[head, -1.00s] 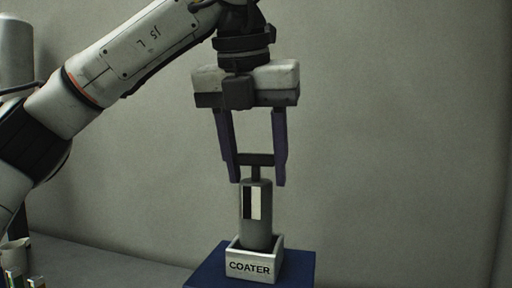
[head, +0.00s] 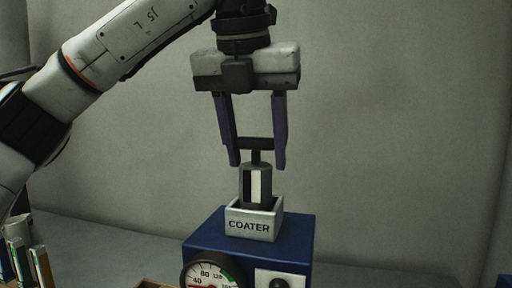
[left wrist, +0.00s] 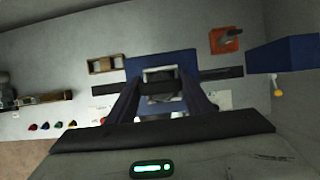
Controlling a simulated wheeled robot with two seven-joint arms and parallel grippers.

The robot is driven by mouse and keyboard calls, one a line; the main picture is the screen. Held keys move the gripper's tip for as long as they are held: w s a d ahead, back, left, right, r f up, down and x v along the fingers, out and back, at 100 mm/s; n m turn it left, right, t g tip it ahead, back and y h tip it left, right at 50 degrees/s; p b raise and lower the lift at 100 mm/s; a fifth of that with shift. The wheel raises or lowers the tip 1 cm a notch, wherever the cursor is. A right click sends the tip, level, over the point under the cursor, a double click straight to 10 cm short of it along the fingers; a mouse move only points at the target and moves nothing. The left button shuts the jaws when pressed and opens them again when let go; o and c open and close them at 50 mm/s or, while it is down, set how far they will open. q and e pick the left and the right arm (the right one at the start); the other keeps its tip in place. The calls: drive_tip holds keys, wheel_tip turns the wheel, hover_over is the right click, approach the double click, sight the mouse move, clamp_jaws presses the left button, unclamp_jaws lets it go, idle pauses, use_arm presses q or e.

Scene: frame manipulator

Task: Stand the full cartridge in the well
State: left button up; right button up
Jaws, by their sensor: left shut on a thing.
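The cartridge (head: 257,186) is a grey cylinder with a black-and-white strip on its front and a dark T-shaped handle on top. It stands upright with its lower part hidden inside the white square well (head: 254,224) labelled COATER. The well sits on a blue box. My left gripper (head: 257,158) points straight down, shut on the ends of the handle's crossbar. In the left wrist view the left gripper (left wrist: 162,88) is over the pale well, with the dark handle between its fingers. I cannot tell whether the cartridge touches the well floor. My right gripper is not in view.
The blue box (head: 290,240) has a round gauge (head: 210,277) and a white panel with a black knob (head: 279,284) on its front. Several coloured upright items (head: 38,266) stand at lower left. An orange object (left wrist: 227,40) shows in the left wrist view.

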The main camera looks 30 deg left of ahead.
use_arm(q)
drive_tip(key=shift+f, duration=0.2)
drive_tip(key=o, duration=1.7)
drive_tip(key=p+v, duration=0.2)
drive_tip(key=v, duration=0.8)
drive_tip(key=shift+s+r+p, duration=0.1)
drive_tip(key=shift+r+p, duration=0.05)
drive_tip(key=shift+p, duration=0.2)
